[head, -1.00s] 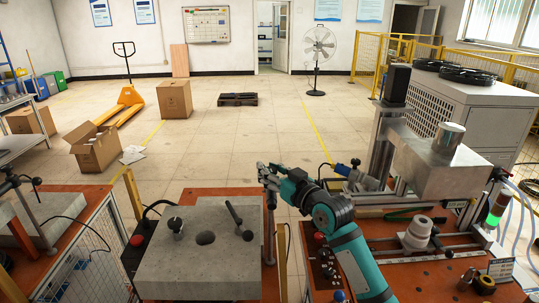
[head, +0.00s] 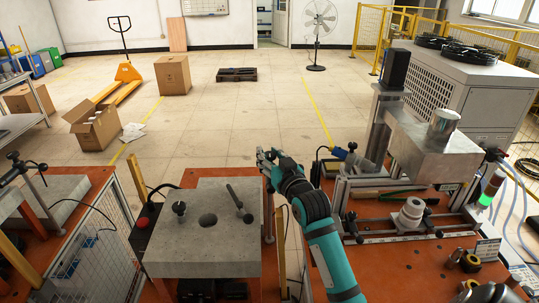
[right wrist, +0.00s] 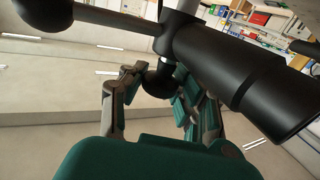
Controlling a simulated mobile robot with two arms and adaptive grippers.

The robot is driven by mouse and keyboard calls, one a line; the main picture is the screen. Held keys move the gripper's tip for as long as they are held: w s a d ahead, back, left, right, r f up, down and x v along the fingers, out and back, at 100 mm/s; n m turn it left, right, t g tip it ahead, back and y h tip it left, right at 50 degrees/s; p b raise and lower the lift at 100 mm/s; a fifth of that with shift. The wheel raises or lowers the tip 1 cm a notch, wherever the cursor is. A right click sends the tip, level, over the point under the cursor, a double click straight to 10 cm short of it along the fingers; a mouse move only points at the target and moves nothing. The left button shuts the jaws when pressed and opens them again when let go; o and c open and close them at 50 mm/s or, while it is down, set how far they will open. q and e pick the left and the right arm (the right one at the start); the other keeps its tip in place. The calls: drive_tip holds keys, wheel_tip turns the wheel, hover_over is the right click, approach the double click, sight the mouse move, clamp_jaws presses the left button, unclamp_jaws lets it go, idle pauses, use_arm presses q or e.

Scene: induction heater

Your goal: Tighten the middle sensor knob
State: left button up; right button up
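My right gripper (head: 266,155) is at the top of the middle sensor's upright post (head: 268,210), beside the grey block. The gripper covers the post's top in the head view. In the right wrist view, a black ball knob (right wrist: 158,82) on a dark rod sits between the spread fingers of my right gripper (right wrist: 160,95). The left finger is close to the ball; contact cannot be told. A thick black cylinder (right wrist: 235,75), probably the sensor, crosses the upper right, close to the camera. My left gripper is not in view.
A grey block (head: 220,255) with short upright parts stands left of the post. A red button (head: 142,222) is at its left. A machine with a metal column and box (head: 435,155) stands to the right. Open floor (head: 220,120) lies behind the benches.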

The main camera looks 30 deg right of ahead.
drive_tip(key=o, duration=0.4)
drive_tip(key=shift+o, duration=0.2)
drive_tip(key=s+a, duration=0.2)
drive_tip(key=s, duration=1)
